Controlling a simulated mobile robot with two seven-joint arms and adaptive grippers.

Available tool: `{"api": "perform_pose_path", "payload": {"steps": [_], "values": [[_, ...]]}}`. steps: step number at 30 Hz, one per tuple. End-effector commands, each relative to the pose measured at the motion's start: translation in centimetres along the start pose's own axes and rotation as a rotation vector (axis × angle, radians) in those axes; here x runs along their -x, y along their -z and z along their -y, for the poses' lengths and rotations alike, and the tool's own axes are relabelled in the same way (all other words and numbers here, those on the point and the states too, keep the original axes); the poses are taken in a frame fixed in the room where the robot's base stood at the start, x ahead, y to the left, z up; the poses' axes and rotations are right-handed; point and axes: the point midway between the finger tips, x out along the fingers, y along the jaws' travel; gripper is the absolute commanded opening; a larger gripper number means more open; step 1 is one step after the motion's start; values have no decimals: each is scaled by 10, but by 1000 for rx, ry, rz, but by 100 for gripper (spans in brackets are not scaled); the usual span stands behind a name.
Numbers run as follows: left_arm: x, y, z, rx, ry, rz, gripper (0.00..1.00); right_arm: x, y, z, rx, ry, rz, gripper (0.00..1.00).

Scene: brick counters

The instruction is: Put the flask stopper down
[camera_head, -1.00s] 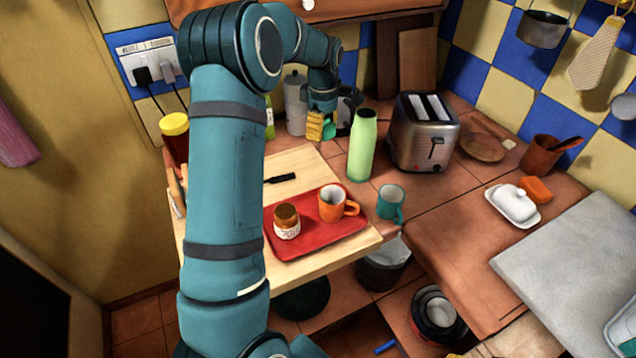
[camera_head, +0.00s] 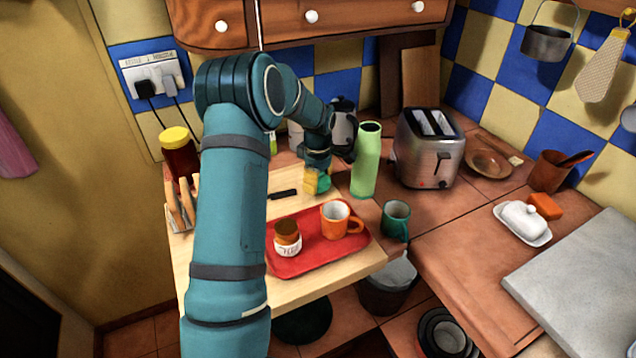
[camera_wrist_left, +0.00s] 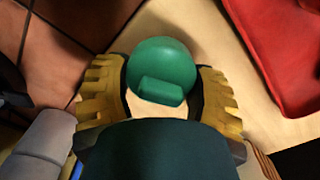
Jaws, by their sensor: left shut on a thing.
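My left gripper (camera_head: 317,180) has yellow fingers and is shut on the green flask stopper (camera_head: 324,184). The wrist view shows the rounded stopper (camera_wrist_left: 161,70) between the two yellow fingers (camera_wrist_left: 163,98), with a small block-shaped part on it. The gripper is over the far right edge of the wooden board (camera_head: 350,277), left of the flask. I cannot tell whether the stopper touches the board. The light green flask (camera_head: 365,165) stands upright on the tiled counter with its dark mouth open. My right gripper is not in view.
A red tray (camera_head: 290,264) on the board holds a jar (camera_head: 287,237) and an orange mug (camera_head: 336,220). A black-handled item (camera_head: 282,194) lies behind it. A teal mug (camera_head: 394,220) and a toaster (camera_head: 430,147) stand to the right. Tiles between them are bare.

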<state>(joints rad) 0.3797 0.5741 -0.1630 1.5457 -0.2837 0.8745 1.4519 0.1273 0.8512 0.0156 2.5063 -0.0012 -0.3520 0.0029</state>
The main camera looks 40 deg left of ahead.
Motion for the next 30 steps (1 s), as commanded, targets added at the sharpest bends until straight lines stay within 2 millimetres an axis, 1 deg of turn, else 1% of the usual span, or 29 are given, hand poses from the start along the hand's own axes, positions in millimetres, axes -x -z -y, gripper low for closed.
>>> {"api": "perform_pose_path", "payload": {"steps": [1,8,12,13,15,25,28,30], "values": [[-3,0,0,1,-1,0,31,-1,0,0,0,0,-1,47],[-2,0,0,0,-1,0,31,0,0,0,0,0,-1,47],[-6,0,0,0,-1,0,31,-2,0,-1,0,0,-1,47],[-5,0,0,0,-1,0,73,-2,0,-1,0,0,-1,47],[-5,0,0,0,-1,0,93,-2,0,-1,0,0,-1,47],[-3,0,0,0,-1,0,93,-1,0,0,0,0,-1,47],[4,0,-1,0,-3,0,93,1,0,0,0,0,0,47],[14,0,-1,-1,-4,-1,93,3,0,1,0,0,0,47]]}}
